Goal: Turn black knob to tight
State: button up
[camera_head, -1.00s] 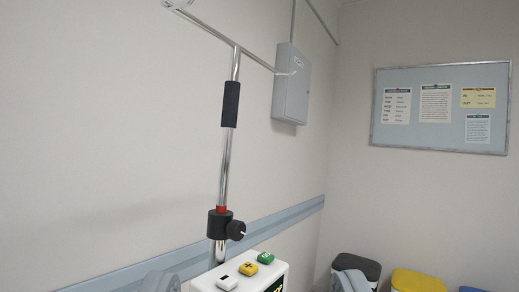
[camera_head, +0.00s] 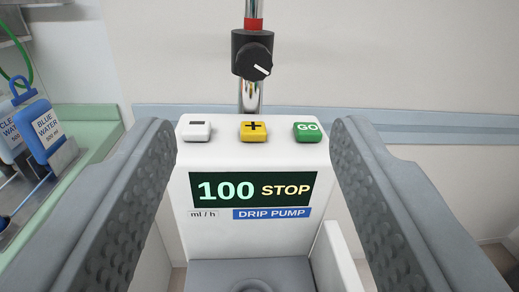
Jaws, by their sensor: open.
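The black knob (camera_head: 252,61) sits on a black clamp (camera_head: 239,45) around the chrome pole, above and behind the drip pump. A white line on the knob points to the lower right. No "tight" mark can be read near it. My gripper (camera_head: 256,135) is open and empty, with one grey finger on each side of the picture. The knob lies beyond the fingertips, above the gap between them, and nothing touches it. A red ring (camera_head: 254,24) is on the pole just above the clamp.
The white drip pump (camera_head: 182,172) stands in front, showing 100 and STOP, with white, yellow (camera_head: 253,132) and green GO (camera_head: 307,132) buttons on top. A blue-grey wall rail runs behind.

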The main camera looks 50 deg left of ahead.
jog(key=d+f+g, duration=0.1)
jog(key=d+f, duration=0.1)
send_near(254, 67)
jog(key=x, duration=0.8)
jog(key=shift+w+a, duration=0.25)
jog(key=c, duration=1)
